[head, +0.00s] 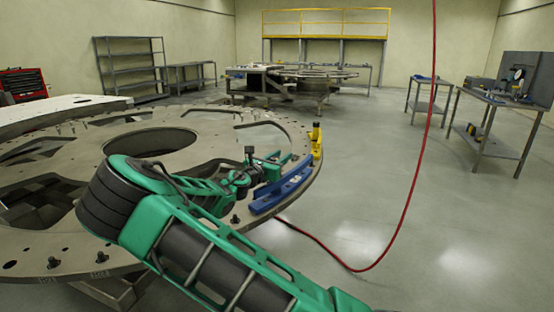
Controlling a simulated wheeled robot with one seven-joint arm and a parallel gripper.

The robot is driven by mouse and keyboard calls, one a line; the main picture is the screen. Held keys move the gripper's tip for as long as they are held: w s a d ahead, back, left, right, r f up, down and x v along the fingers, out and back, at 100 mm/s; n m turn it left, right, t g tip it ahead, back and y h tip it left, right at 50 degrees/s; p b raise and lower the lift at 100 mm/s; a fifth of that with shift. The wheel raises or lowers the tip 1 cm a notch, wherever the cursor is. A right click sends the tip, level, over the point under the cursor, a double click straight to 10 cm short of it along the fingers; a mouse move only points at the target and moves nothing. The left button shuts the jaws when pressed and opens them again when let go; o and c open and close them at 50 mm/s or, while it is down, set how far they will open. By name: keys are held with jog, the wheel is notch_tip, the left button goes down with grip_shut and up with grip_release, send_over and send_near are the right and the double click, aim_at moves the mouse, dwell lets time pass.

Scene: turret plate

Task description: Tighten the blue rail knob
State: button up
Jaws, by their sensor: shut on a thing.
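The blue rail (283,190) lies along the right edge of the large round turret plate (215,119). My green arm reaches in from the lower right and bends back over the plate. My gripper (270,170) is at the inner side of the blue rail, low over the plate. It is shut on what appears to be the blue rail's knob. The knob itself is hidden or too small to make out among the green and dark gripper parts, so its seating and turn cannot be told.
A yellow fixture (316,141) stands on the plate's edge just beyond the blue rail. Several dark bolts and cutouts dot the plate. A red hose (408,192) hangs from above and trails across the floor at right. Workbenches (505,101) stand farther right; the floor between is clear.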

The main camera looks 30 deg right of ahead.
jog(key=m+g, duration=0.2)
jog(key=g, duration=0.2)
jog(key=s+m+g, duration=0.1)
jog(key=m+g, duration=0.2)
jog(key=g, duration=0.1)
jog(key=s+m+g+h, duration=0.1)
jog(key=m+g, duration=0.2)
jog(key=g, duration=0.1)
jog(key=shift+s+d, duration=0.15)
jog(key=m+g+y, duration=0.1)
jog(key=g, duration=0.1)
jog(key=s+m+g, duration=0.1)
jog(key=m+g, duration=0.1)
jog(key=g, duration=0.1)
jog(key=shift+y, duration=0.4)
jog(key=shift+s+a+m+g+y, duration=0.2)
jog(key=shift+m+g+y, duration=0.25)
jog(key=shift+m+g, duration=0.15)
jog(key=shift+s+a+m+g+y, duration=0.15)
jog(key=shift+m+g+y, duration=0.3)
jog(key=shift+g, duration=0.15)
jog(key=shift+s+a+m+g+y, duration=0.2)
jog(key=shift+m+g+y, duration=0.2)
jog(key=shift+m+g, duration=0.2)
jog(key=o, duration=1)
jog(key=shift+d, duration=0.1)
jog(key=shift+o, duration=0.2)
